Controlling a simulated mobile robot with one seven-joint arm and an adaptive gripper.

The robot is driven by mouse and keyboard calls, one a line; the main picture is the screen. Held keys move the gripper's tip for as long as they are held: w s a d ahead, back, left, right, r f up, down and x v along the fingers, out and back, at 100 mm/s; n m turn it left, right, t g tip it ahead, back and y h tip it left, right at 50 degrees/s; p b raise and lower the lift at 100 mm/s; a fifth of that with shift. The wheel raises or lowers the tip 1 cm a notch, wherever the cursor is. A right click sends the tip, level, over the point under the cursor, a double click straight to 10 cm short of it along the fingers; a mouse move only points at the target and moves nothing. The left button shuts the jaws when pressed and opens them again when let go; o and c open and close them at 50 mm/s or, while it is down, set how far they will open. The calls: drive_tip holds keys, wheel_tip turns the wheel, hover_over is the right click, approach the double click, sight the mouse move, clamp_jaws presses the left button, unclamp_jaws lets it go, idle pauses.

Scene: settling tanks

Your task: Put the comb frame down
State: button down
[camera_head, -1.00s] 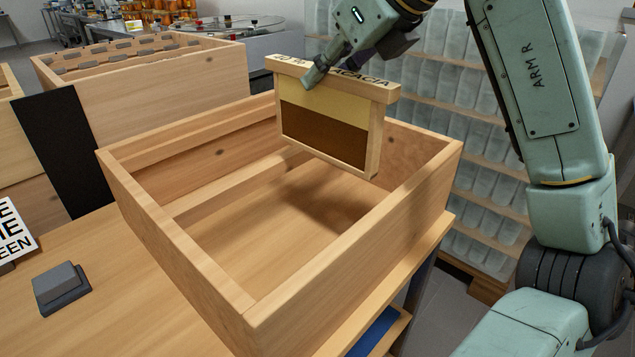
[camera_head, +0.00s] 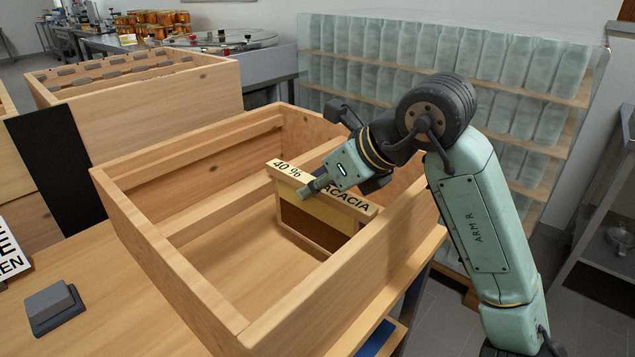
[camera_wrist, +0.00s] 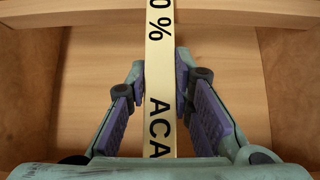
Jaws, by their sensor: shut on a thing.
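The comb frame (camera_head: 318,226) is a wooden frame with a pale upper band and a brown lower area. Its top bar reads "40 %" and "ACACIA". It hangs upright inside the open wooden box (camera_head: 215,298), its top bar near the level of the rim. My gripper (camera_head: 312,188) is shut on the middle of the top bar. In the wrist view my gripper (camera_wrist: 162,95) has a finger on each side of the comb frame's lettered bar (camera_wrist: 160,50). I cannot tell whether the comb frame's bottom touches the box floor.
A second wooden box (camera_head: 140,85) with several slots stands behind left. A grey block (camera_head: 52,306) and a lettered sign (camera_head: 10,250) are at left on the table. Shelves of pale blocks (camera_head: 450,55) stand behind. The box's left side is empty.

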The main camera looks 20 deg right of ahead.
drive_tip(key=shift+f+b, duration=0.3)
drive_tip(key=shift+b, duration=0.15)
drive_tip(key=shift+f, duration=0.2)
drive_tip(key=c, duration=1.4)
unclamp_jaws()
drive_tip(key=shift+r+p, duration=0.6)
drive_tip(key=shift+r, duration=0.25)
drive_tip(key=b+v, duration=0.2)
drive_tip(key=v, duration=0.9)
drive_tip(key=shift+s+d, duration=0.2)
drive_tip(key=shift+s, duration=0.15)
